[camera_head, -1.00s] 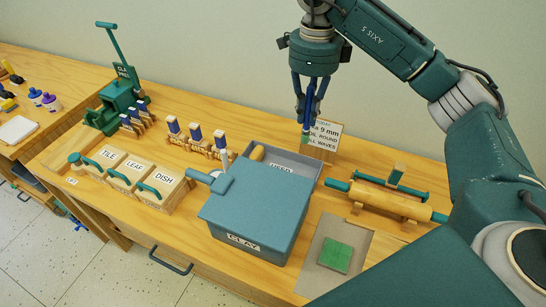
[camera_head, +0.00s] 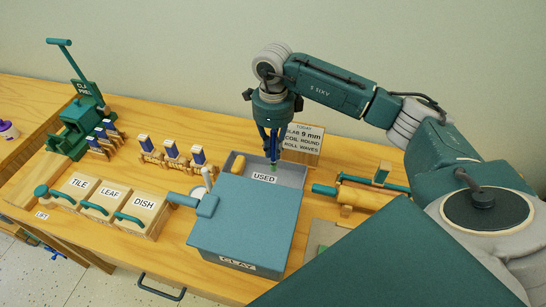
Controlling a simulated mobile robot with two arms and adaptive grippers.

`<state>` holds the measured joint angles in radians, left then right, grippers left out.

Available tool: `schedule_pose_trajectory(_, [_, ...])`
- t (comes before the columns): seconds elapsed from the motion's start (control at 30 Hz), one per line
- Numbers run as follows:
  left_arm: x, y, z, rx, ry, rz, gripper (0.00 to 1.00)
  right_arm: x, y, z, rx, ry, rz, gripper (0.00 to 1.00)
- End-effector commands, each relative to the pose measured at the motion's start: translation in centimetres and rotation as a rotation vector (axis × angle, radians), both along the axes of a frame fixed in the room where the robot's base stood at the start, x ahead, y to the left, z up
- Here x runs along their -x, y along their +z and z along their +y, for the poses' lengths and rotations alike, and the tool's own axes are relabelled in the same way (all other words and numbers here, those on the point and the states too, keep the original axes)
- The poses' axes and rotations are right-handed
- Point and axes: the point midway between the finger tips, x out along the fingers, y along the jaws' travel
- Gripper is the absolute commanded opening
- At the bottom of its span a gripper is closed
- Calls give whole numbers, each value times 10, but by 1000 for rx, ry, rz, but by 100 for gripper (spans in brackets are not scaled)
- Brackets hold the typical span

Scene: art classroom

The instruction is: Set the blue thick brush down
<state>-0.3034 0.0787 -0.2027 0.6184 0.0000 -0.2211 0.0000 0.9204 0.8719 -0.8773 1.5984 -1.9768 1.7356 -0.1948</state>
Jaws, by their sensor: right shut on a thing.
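My right gripper (camera_head: 270,151) reaches down over the grey tray marked USED (camera_head: 291,174) behind the clay box. Its blue fingers are shut on a slim thing, taken as the blue thick brush (camera_head: 273,167), of which only a small greenish lower end shows. That end is at or just above the tray; I cannot tell if it touches. The fingers hide the rest. My left gripper is not in view.
The blue-lidded CLAY box (camera_head: 245,225) stands in front of the tray. A yellowish thing (camera_head: 238,164) lies in the tray's left end. A sign (camera_head: 301,143) stands behind, a rolling pin (camera_head: 360,197) to the right.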

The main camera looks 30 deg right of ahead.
Motion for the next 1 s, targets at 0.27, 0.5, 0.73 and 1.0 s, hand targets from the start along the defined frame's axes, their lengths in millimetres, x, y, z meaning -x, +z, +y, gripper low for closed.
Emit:
schedule_pose_trajectory(0.27, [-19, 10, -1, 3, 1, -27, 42, 1, -30, 1, -1, -1, 3, 0])
schedule_pose_trajectory(0.5, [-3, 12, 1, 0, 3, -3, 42, 0, -52, 0, -1, 1, -1, 0])
schedule_pose_trajectory(0.73, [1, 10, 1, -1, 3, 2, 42, 0, -53, 0, 0, 1, -1, 0])
schedule_pose_trajectory(1.0, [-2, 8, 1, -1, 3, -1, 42, 0, -55, 0, 0, 0, -1, 31])
